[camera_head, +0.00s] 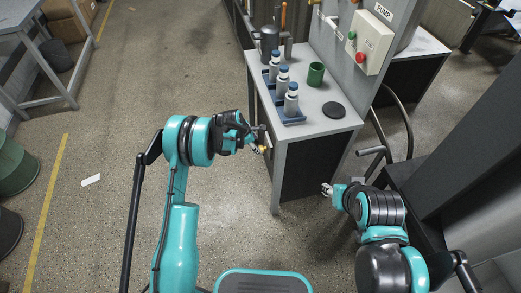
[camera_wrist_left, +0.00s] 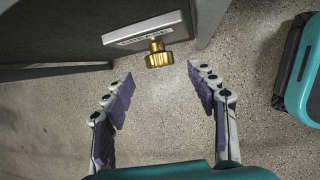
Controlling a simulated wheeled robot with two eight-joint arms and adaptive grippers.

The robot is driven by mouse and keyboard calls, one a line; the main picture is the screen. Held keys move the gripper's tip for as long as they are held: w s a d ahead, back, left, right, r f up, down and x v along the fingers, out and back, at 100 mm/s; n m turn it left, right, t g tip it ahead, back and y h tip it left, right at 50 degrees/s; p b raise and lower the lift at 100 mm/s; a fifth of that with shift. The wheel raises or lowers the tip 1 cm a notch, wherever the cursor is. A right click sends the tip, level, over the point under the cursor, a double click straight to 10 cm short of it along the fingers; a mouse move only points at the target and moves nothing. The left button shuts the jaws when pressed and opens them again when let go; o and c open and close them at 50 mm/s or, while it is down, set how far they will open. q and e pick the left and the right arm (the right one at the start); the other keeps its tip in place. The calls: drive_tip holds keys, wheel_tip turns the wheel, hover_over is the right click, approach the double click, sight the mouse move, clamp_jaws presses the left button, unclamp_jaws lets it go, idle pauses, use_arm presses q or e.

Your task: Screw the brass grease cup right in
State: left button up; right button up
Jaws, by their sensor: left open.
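The brass grease cup (camera_wrist_left: 158,55) shows in the left wrist view, sticking out from a pale labelled plate (camera_wrist_left: 150,35) at the top middle. In the head view a small brassy spot (camera_head: 263,149) shows at the table's left side, beside my left gripper (camera_head: 256,144). My left gripper is open in the left wrist view (camera_wrist_left: 158,92), its two fingers spread to either side below the cup, with nothing between them. It is apart from the cup. How deep the cup sits in its seat is hidden. My right gripper (camera_head: 327,189) is in front of the table's right part, small in view.
The grey table (camera_head: 318,112) holds a blue rack (camera_head: 290,117) of bottles, a green cup (camera_head: 316,74) and a black disc (camera_head: 333,110). A panel with red and green buttons (camera_head: 361,56) stands behind.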

sight(260, 148)
use_arm(q)
drive_tip(key=b+x, duration=0.2)
drive_tip(key=x, duration=0.4)
drive_tip(key=shift+w+d+f, duration=0.1)
drive_tip(key=shift+d+f, duration=0.05)
drive_tip(key=shift+f, duration=0.1)
drive_tip(key=shift+c, duration=0.3)
drive_tip(key=c, duration=1.1)
